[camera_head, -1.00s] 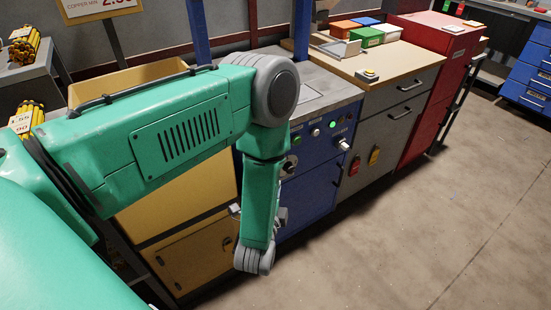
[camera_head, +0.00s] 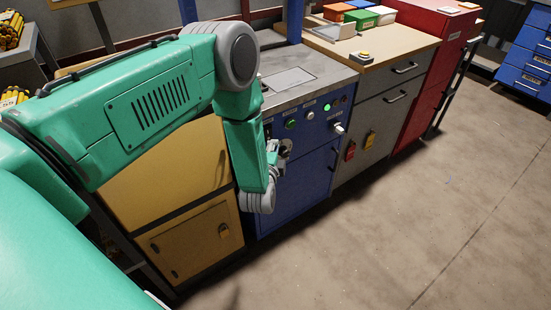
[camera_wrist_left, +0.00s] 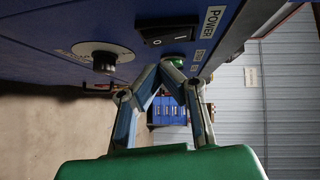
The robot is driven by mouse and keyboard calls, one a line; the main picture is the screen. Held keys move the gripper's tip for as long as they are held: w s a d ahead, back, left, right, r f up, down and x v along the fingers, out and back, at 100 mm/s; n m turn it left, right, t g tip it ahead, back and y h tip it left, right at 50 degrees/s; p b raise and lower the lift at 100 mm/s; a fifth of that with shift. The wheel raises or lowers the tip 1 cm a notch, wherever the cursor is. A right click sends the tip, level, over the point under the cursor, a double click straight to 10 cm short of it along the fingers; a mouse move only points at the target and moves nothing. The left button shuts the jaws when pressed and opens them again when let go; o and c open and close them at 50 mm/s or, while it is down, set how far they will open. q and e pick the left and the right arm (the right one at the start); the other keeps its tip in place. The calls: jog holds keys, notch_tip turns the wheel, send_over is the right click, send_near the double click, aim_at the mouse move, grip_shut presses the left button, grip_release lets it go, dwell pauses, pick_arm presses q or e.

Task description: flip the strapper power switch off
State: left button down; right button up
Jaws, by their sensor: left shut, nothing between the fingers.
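The strapper is the blue cabinet (camera_head: 312,185) with a grey top and a control panel. In the left wrist view its black rocker power switch (camera_wrist_left: 167,31) sits on the blue panel beside a POWER label (camera_wrist_left: 211,21). I cannot tell which side of the rocker is pressed. My left gripper (camera_head: 272,150) is at the left part of the panel, partly hidden by my green arm. In the left wrist view its fingertips (camera_wrist_left: 166,64) are together and empty, close to the switch; contact cannot be made out. The switch is not clear in the head view. My right gripper is not in view.
A yellow cabinet (camera_head: 185,165) stands to the left and a grey workbench (camera_head: 375,115) to the right. The floor (camera_head: 400,230) in front is clear.

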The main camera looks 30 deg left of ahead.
aim_at(268, 134)
pick_arm(q)
jog(key=shift+w+a+f, duration=0.1)
jog(key=shift+w+a, duration=0.1)
jog(key=shift+a, duration=0.3)
jog(key=shift+w+a+f, duration=0.1)
jog(key=shift+w+a, duration=0.1)
jog(key=shift+a, duration=0.3)
jog(key=shift+f+b, duration=0.1)
jog(key=shift+b, duration=0.2)
jog(key=shift+a+m, duration=0.25)
jog(key=shift+m, duration=0.05)
jog(key=shift+w+y, duration=0.1)
jog(key=shift+y, duration=0.2)
